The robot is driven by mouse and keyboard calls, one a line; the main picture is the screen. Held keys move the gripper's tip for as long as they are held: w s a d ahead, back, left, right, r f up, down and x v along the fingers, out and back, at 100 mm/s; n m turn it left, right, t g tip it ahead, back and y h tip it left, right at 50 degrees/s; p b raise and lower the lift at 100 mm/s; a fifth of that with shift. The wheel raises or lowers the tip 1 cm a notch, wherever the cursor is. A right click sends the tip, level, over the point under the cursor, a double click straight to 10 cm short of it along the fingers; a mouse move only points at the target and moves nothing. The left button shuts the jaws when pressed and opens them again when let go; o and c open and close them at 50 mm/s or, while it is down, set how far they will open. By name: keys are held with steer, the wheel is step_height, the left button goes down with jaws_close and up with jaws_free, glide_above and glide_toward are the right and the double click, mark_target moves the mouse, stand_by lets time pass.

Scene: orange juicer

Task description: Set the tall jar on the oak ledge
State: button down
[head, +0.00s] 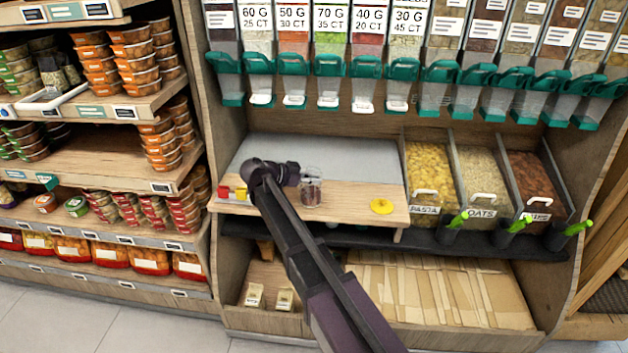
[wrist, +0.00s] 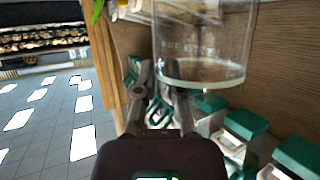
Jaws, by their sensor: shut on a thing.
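The tall jar is clear glass (head: 312,188) and stands out over the oak ledge (head: 352,211) in the head view. My gripper (head: 296,174) is at its left side, shut on it. In the wrist view the jar (wrist: 203,45) fills the top middle, with a pale band at one end, and the fingers (wrist: 162,98) reach to it. Whether the jar's base touches the ledge or hangs just above it, I cannot tell. My arm hides part of the ledge's left half.
A yellow round lid (head: 381,206) lies on the ledge to the right. Small red and yellow items (head: 232,192) sit at its left end. Bins of pasta (head: 430,175), oats and nuts stand to the right. Green-handled dispensers (head: 365,68) hang above. The ledge between jar and lid is clear.

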steer(key=shift+f, duration=0.2)
steer(key=c, duration=0.8)
jaws_free()
steer(key=shift+r, duration=0.1)
steer(key=shift+o, duration=0.2)
steer(key=shift+r, duration=0.2)
steer(key=shift+s+a+r+p, duration=0.1)
steer(key=shift+a+p, duration=0.15)
steer(key=shift+p, duration=0.05)
steer(key=p+v, duration=0.4)
steer(key=v, duration=0.7)
steer(key=shift+a, duration=0.2)
steer(key=shift+s, duration=0.1)
